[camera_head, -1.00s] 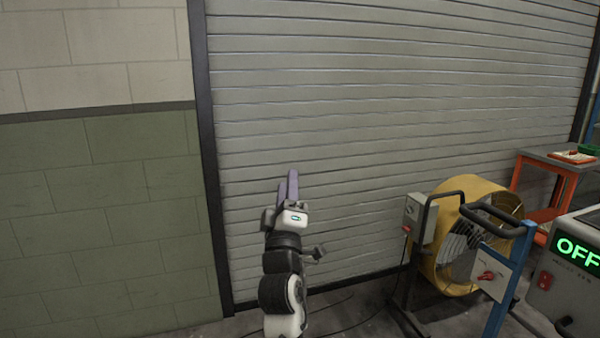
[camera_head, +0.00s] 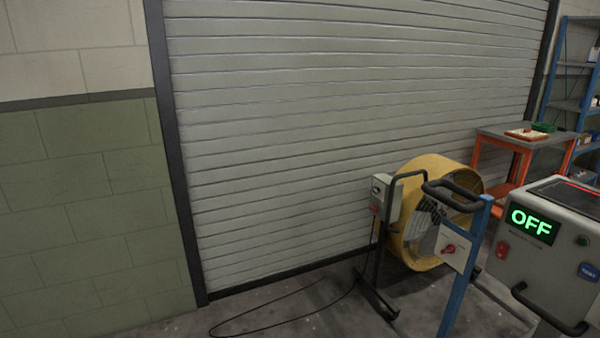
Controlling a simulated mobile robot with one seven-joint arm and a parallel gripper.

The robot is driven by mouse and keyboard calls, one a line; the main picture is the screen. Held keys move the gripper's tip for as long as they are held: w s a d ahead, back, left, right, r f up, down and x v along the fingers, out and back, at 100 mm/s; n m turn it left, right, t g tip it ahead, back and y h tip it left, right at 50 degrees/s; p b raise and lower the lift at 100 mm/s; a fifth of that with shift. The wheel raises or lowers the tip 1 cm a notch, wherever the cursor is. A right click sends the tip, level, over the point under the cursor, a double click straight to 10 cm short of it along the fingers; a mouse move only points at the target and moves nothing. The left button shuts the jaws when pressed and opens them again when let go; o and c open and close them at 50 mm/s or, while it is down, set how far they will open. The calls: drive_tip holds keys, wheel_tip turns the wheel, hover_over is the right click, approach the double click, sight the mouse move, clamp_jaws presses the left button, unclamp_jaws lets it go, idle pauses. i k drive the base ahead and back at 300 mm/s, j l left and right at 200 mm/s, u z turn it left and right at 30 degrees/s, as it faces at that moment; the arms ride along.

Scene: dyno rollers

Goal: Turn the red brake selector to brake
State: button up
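A red selector knob (camera_head: 449,248) sits on a pale panel (camera_head: 460,262) fixed to a blue post (camera_head: 465,270) at the right of the head view. Its labels are too small to read, so I cannot tell its setting. A second, smaller red control (camera_head: 375,209) shows on a grey box (camera_head: 388,196) to its left, in front of the yellow fan. I cannot tell for certain which one is the brake selector. My gripper is not in view.
A grey console (camera_head: 550,262) with a green "OFF" display (camera_head: 532,222) stands at the right. A yellow drum fan (camera_head: 405,240) stands behind the post. An orange-legged table (camera_head: 500,135) is farther back. A black cable (camera_head: 285,316) lies on the floor by the shutter.

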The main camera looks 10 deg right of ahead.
sight(450, 249)
drive_tip(key=z, duration=1.2)
